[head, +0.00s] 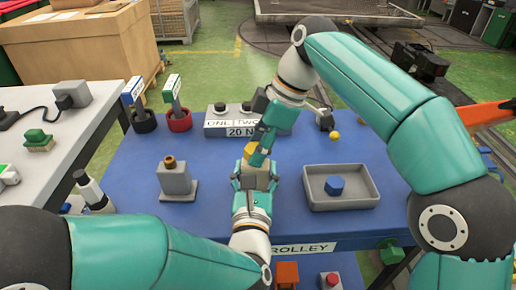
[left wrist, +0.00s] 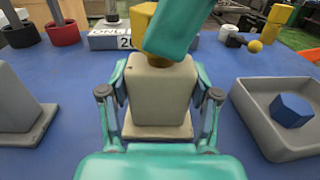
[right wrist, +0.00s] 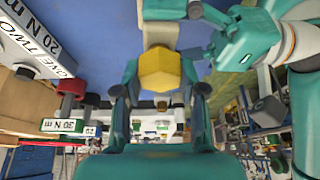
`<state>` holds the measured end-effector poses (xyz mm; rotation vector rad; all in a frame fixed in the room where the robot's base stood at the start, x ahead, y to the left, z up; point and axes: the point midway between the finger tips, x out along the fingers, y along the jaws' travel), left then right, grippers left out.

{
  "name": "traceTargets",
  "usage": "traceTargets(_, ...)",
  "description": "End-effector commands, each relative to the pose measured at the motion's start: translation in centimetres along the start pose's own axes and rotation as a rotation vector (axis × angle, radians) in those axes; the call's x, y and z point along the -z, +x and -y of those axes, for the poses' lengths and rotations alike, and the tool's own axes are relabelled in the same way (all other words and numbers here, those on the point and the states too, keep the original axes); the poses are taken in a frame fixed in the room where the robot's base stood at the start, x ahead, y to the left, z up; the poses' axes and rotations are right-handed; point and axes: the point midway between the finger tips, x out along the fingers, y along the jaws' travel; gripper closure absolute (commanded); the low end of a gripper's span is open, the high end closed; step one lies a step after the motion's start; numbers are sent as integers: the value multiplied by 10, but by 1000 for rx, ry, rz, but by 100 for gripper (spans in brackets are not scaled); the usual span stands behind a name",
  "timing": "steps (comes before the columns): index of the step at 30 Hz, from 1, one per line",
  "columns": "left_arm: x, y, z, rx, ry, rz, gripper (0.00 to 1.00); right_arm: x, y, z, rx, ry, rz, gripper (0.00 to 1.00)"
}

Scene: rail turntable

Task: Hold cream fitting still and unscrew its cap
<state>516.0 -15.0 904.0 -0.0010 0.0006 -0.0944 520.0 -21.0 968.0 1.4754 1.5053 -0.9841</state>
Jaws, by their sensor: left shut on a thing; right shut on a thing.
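The cream fitting (head: 262,181) stands upright on the blue trolley top; it fills the middle of the left wrist view (left wrist: 158,98). My left gripper (head: 253,176) is shut on its body, one finger on each side. The yellow cap (head: 250,149) sits on top of the fitting. My right gripper (head: 258,150) comes down from above and is shut on the cap, partly hiding it. In the right wrist view the yellow hexagonal cap (right wrist: 160,70) lies between the fingertips, with the cream body (right wrist: 160,32) beyond it.
A grey fitting (head: 176,181) with a brown top stands left. A grey tray (head: 342,202) holding a blue hexagonal piece (head: 334,186) lies right. A grey labelled box (head: 222,122) stands behind, with black (head: 144,122) and red (head: 179,121) holders at back left. Blue top (head: 120,165) is clear between them.

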Motion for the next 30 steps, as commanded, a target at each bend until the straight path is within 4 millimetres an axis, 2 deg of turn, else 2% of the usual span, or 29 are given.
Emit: traceTargets(30, 0, 0, 0, 0, 0, 0, 100, 7, -18, 0, 0, 1, 0, 100)
